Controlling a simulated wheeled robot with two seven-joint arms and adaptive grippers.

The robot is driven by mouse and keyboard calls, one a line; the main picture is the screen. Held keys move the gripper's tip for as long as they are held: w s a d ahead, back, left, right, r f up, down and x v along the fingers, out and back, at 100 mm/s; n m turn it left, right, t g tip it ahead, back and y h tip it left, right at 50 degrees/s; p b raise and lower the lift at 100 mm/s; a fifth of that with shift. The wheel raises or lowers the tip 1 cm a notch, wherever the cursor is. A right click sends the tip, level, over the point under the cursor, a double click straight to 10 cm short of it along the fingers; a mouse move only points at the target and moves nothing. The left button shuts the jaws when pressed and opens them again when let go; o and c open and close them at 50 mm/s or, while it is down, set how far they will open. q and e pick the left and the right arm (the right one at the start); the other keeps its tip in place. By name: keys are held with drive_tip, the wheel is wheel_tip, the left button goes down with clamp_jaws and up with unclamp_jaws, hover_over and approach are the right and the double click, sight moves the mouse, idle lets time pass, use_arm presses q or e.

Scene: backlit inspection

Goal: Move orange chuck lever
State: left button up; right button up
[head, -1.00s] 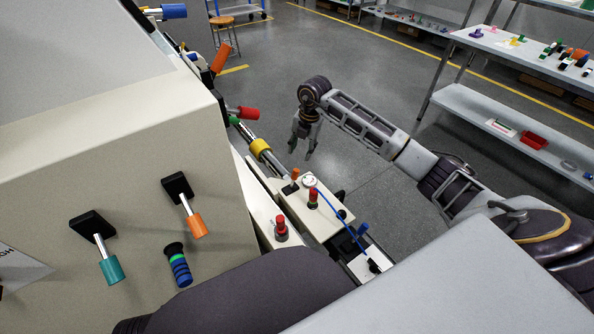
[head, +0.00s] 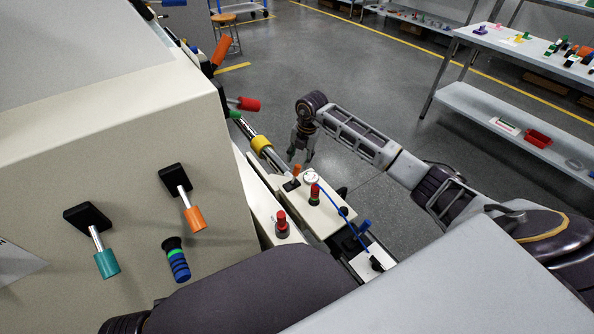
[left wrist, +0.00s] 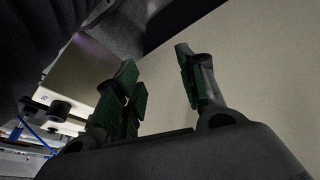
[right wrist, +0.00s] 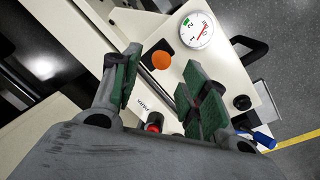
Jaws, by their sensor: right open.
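Several orange handles show, and I cannot tell for certain which is the chuck lever. A small orange-topped lever (head: 297,170) stands on the cream box beside the round gauge; it shows from above as an orange knob in the right wrist view (right wrist: 161,60). Another orange-handled lever (head: 195,218) is on the machine's front panel, and a third orange handle (head: 221,51) is farther up the machine. My right gripper (head: 301,154) is open and empty, above and beyond the box, fingers down. In its wrist view the knob lies between the fingers, below them. My left gripper (left wrist: 158,68) is open and empty beside a cream surface.
The white gauge (right wrist: 194,30) and a red-topped button (head: 315,192) are on the same box (head: 322,217). A teal-handled lever (head: 107,263), blue banded knob (head: 178,262), red handle (head: 247,104) and yellow collar (head: 261,145) are on the machine. Open floor and shelves lie right.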

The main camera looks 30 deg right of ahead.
sight(297, 166)
drive_tip(key=f, duration=0.1)
drive_tip(key=f+b, duration=0.1)
drive_tip(key=f, duration=0.2)
drive_tip(key=shift+w+a+f, duration=0.25)
drive_tip(key=shift+f, duration=0.1)
use_arm(q)
drive_tip(key=shift+t+h, duration=0.3)
drive_tip(key=shift+h, duration=0.1)
drive_tip(key=shift+w+d+f+b, duration=0.1)
drive_tip(key=shift+d+f+b, duration=0.2)
drive_tip(key=shift+f, duration=0.65)
drive_tip(key=shift+w+d+f+b, duration=0.1)
drive_tip(key=shift+d+f, duration=0.25)
drive_tip(key=shift+f, duration=0.6)
use_arm(e)
drive_tip(key=shift+w+a+f, duration=0.1)
drive_tip(key=shift+w+f, duration=0.05)
drive_tip(key=shift+f, duration=0.85)
clamp_jaws()
